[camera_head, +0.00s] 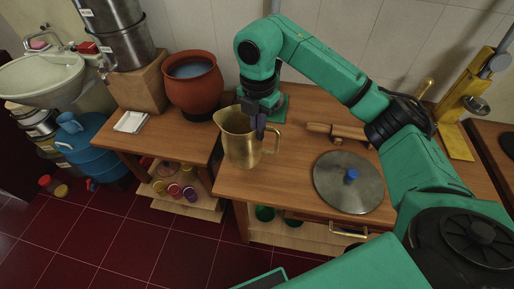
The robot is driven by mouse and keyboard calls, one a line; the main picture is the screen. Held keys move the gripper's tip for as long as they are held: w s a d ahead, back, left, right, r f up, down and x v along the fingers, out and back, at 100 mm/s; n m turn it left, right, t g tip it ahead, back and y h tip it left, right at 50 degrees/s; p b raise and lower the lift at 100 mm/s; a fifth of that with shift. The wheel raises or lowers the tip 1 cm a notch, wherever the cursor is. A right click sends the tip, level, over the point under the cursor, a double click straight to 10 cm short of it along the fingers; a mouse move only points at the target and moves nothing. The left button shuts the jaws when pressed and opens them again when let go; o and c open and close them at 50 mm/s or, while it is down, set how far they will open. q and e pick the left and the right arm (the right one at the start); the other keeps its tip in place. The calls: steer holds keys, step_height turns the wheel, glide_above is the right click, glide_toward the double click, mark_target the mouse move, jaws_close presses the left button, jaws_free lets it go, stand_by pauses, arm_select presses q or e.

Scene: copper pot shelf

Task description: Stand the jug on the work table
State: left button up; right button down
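The brass jug (240,148) is upright at the left end of the right-hand wooden work table (240,187). Its spout points left and its handle is on the right. Its base appears to be on or just above the tabletop; I cannot tell which. My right gripper (257,124) reaches down from above, with its dark fingers at the jug's rim on the handle side. The fingers overlap the jug in this view, so whether they grip it is unclear. My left gripper is not in view.
A round metal lid with a blue knob (348,182) and a wooden rolling pin (338,131) lie right of the jug. A terracotta pot (193,88) stands on the left table. A yellow stand (457,110) is at the far right. Bare tabletop shows in front of the jug.

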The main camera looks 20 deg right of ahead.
mark_target(258, 145)
step_height(258, 145, down, 5)
steer(key=shift+f+p, duration=0.2)
steer(key=shift+p, duration=0.3)
steer(key=shift+f, duration=0.4)
steer(key=c, duration=1.1)
jaws_free()
steer(key=shift+r, duration=0.15)
step_height(258, 145, up, 7)
steer(key=shift+r+b, duration=0.2)
steer(key=shift+b, duration=0.95)
step_height(258, 145, up, 5)
steer(key=shift+f+p, duration=0.1)
steer(key=shift+p, duration=0.4)
